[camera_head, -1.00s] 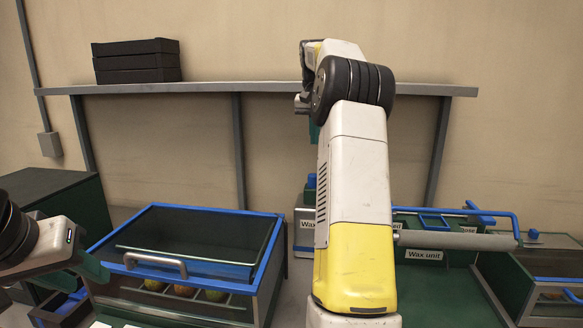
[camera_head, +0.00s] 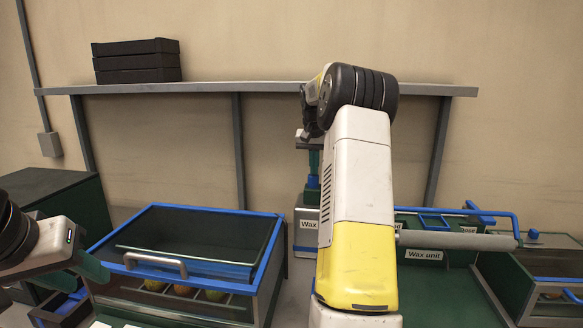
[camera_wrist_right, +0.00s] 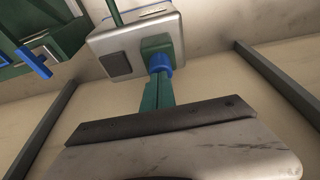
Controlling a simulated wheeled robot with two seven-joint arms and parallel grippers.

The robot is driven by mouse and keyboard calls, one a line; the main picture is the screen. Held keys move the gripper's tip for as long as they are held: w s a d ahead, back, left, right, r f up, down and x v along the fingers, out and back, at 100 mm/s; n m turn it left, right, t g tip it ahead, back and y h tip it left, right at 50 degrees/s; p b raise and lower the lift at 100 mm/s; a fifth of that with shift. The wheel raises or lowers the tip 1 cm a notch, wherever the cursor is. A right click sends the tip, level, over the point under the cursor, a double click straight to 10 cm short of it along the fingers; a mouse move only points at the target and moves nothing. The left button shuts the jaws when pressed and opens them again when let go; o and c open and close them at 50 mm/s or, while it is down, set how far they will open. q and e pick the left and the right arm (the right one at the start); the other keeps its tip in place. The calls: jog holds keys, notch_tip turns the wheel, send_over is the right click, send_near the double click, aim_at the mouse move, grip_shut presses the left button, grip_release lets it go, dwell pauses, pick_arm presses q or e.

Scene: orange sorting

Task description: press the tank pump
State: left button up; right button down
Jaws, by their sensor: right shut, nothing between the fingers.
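The wax tank (camera_head: 305,228) is a grey box with a "Wax" label, behind the right arm in the head view. Its pump has a blue top (camera_head: 312,181). In the right wrist view the tank (camera_wrist_right: 110,45) is upper left of centre, with the blue pump top (camera_wrist_right: 160,62) on a green base. My right gripper (camera_head: 314,168) points down over the pump, shut and empty. In the right wrist view its green fingertips (camera_wrist_right: 158,78) are at the blue top; I cannot tell whether they touch. My left gripper (camera_head: 98,270) is partly in view at the left; its opening is unclear.
A blue-rimmed glass-lidded case (camera_head: 262,262) with fruit inside stands left of centre. A green wax unit (camera_head: 440,285) with a grey roller (camera_head: 455,241) is at right. A shelf (camera_head: 270,87) with black trays (camera_head: 137,61) runs along the wall.

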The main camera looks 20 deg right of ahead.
aim_at(314, 177)
jog(key=shift+f, duration=1.85)
jog(key=v, duration=0.8)
jog(key=shift+r, duration=0.1)
